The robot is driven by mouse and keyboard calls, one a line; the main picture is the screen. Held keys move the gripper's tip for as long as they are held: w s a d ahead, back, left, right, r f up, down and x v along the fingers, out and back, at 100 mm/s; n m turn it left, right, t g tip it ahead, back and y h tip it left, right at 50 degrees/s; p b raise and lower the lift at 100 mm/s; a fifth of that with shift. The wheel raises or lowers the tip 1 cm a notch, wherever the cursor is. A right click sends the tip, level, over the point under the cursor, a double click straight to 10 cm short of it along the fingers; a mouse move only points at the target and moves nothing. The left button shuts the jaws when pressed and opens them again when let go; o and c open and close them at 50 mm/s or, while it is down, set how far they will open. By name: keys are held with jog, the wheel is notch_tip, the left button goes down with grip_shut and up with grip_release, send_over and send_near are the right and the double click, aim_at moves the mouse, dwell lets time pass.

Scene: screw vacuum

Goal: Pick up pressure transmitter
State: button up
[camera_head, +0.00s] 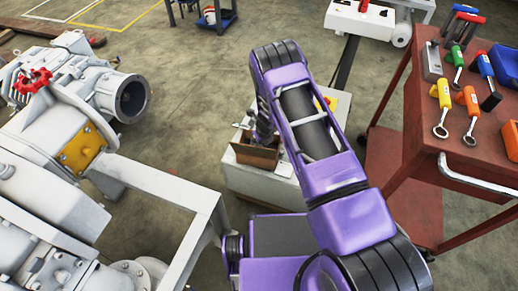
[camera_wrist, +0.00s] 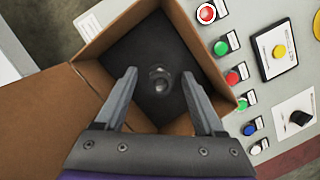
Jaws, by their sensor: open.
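In the wrist view, a small grey metal part (camera_wrist: 159,78) stands on the dark floor of an open cardboard box (camera_wrist: 110,27); it looks like the pressure transmitter, seen from above. My gripper (camera_wrist: 159,76) is open and empty, its two fingers apart, with the part showing between the tips. I cannot tell how far above it the tips are. In the head view the box (camera_head: 254,154) sits on a pale cabinet (camera_head: 242,182), and my purple arm reaches over it. The part and my fingertips are hidden there.
A control panel with coloured buttons (camera_wrist: 231,77) lies right beside the box. A box flap (camera_wrist: 45,100) extends left. In the head view, a red tool cart (camera_head: 420,105) stands to the right and large white machinery (camera_head: 50,150) to the left.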

jog(key=shift+c, duration=0.3)
grip_shut()
dwell(0.3)
